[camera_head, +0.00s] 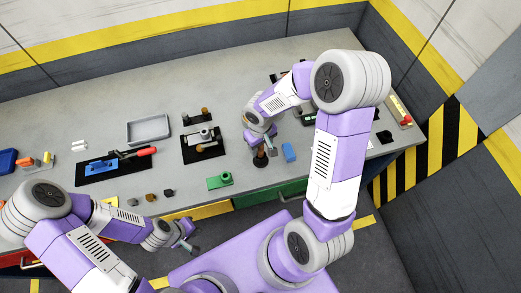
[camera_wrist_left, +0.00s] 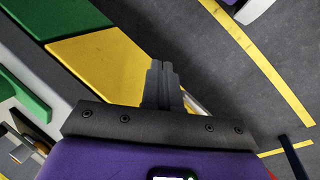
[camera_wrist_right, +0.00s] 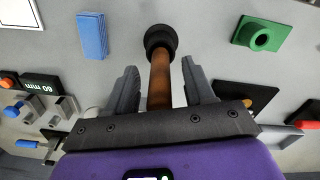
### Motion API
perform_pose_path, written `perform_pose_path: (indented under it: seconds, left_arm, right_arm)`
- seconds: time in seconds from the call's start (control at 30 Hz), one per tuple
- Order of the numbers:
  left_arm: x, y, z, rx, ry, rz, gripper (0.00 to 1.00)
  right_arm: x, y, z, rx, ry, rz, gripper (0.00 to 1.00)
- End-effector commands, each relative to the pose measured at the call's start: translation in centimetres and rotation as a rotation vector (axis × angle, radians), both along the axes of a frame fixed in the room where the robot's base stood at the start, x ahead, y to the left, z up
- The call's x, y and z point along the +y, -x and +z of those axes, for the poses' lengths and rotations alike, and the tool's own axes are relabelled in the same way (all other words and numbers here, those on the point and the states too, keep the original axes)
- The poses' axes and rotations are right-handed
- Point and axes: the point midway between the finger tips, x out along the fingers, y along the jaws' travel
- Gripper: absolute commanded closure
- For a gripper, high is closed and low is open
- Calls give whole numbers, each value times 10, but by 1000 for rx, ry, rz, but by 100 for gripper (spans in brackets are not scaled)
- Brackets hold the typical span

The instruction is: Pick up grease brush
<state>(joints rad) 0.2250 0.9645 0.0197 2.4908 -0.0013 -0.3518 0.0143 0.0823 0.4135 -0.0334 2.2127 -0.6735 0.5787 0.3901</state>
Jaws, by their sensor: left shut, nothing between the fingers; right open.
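The grease brush, a brown rod with a round black end (camera_wrist_right: 160,75), is between the open fingers of my right gripper (camera_wrist_right: 160,90) in the right wrist view. In the head view its dark end (camera_head: 261,159) shows near the front edge of the table, just below my right gripper (camera_head: 263,142). The fingers stand on both sides of the rod with gaps. Its other end is hidden behind the gripper body. My left gripper (camera_head: 188,244) is shut and empty in front of the table, above the floor; its closed fingers (camera_wrist_left: 162,85) show in the left wrist view.
A blue block (camera_head: 289,152) stands close right of the brush, and a green part (camera_head: 220,181) lies to its left. A grey tray (camera_head: 149,130), a black plate with parts (camera_head: 203,156) and a red-handled tool (camera_head: 140,153) are further left. Bare table lies behind the tray.

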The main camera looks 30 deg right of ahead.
Motion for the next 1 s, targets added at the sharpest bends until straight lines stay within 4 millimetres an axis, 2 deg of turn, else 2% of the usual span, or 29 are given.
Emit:
perform_pose_path:
  seconds: [0.1, 0.3, 0.6, 0.67, 1.0]
  left_arm:
    - [0, 0, -1, 0, 0, 0, 100]
    - [0, 0, -1, 0, 0, 0, 100]
    - [0, 0, -1, 0, 0, 0, 100]
    - [0, 0, -1, 0, 0, 0, 100]
    - [0, 0, -1, 0, 0, 0, 100]
  right_arm:
    - [0, 0, -7, 0, 0, 1, 47]
    - [0, 0, -7, -1, 0, 0, 47]
    - [0, 0, -7, -1, 0, 0, 93]
    - [0, 0, -7, -1, 0, 0, 100]
    - [0, 0, -5, -2, 0, -1, 100]
